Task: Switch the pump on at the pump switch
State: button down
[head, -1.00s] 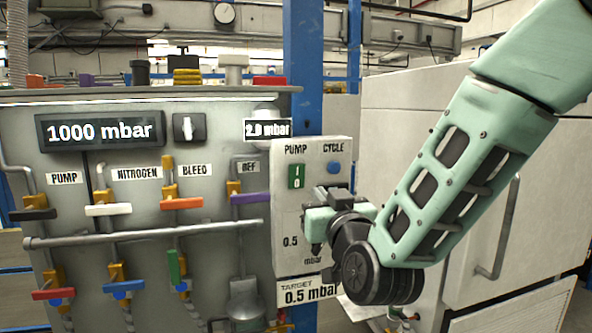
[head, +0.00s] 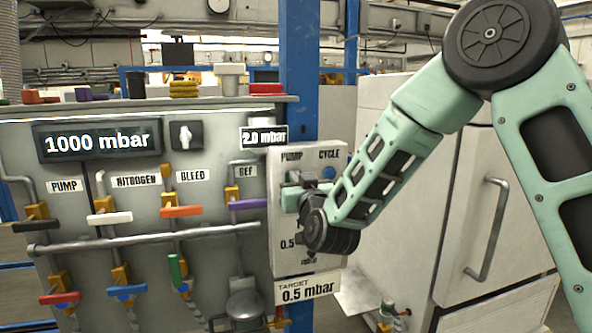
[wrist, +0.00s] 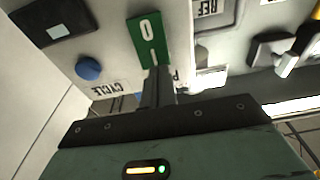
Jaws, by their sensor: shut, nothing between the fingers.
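The pump switch (wrist: 148,38) is a green rocker marked O and I on a pale panel (head: 283,262). It shows upside down in the wrist view, and my gripper hides it in the head view. My gripper (wrist: 158,72) is shut and empty, with its fingertips at the I end of the rocker. I cannot tell whether they touch or press it. The main display (head: 98,142) reads 1000 mbar.
A blue CYCLE button (wrist: 88,68) sits beside the switch; it also shows in the head view (head: 328,173). Valves with coloured handles and pipes (head: 150,240) fill the board to the left. A pale cabinet (head: 415,210) with a handle stands to the right.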

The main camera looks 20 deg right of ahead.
jog(key=shift+w, duration=0.35)
jog(key=shift+w+r+g+p, duration=0.3)
jog(key=shift+g+p, duration=0.1)
jog(key=shift+p, duration=0.15)
jog(key=shift+f, duration=0.2)
jog(key=shift+s, duration=0.1)
